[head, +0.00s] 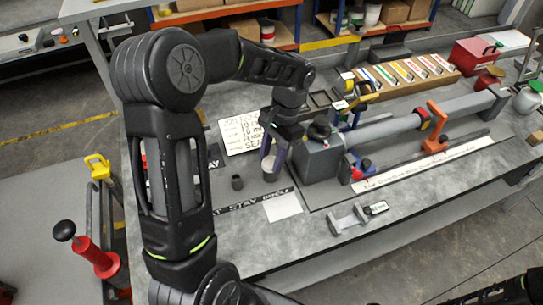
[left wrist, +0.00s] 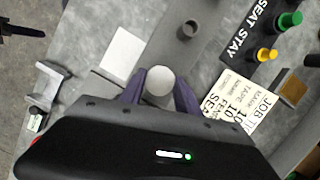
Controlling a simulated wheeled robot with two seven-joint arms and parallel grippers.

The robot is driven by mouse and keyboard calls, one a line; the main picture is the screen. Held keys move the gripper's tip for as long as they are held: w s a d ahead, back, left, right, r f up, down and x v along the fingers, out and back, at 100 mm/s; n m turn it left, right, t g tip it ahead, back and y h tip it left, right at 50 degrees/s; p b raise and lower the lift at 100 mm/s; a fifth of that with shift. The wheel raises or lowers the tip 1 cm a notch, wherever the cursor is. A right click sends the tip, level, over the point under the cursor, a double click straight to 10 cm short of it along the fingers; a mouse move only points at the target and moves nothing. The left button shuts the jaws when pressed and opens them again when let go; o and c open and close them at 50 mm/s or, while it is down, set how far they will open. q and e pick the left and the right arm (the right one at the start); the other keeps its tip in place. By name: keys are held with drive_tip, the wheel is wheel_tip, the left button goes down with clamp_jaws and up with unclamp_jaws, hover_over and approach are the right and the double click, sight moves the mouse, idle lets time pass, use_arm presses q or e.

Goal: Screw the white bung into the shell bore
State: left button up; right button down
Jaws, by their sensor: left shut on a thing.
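The white bung (left wrist: 159,80) is between the purple-grey fingers of my left gripper (left wrist: 158,90), which is shut on it; its pale round end shows in the left wrist view. In the head view my left gripper (head: 273,160) holds the bung (head: 270,173) just left of a grey block-shaped housing (head: 322,160). This housing carries a long grey tube (head: 390,126) running right. I cannot make out the shell bore. What seems to be my right gripper (head: 472,295) shows dark at the bottom right edge; its fingers are unclear.
A small dark hollow cup (head: 237,182) stands on the bench left of the bung. A blank white card (head: 282,206) and a grey clamp-like tool (head: 350,219) lie near the front edge. A printed job sheet (head: 240,132) lies behind. An orange clamp (head: 436,125) stands by the tube.

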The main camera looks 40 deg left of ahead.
use_arm(q)
drive_tip(key=m+y, duration=0.1)
drive_tip(key=m, duration=0.3)
drive_tip(key=shift+m+t, duration=0.3)
drive_tip(key=o, duration=0.9)
drive_tip(key=shift+o, duration=0.2)
drive_tip(key=n+h, duration=0.1)
drive_tip(key=n, duration=0.3)
drive_tip(key=shift+n, duration=0.4)
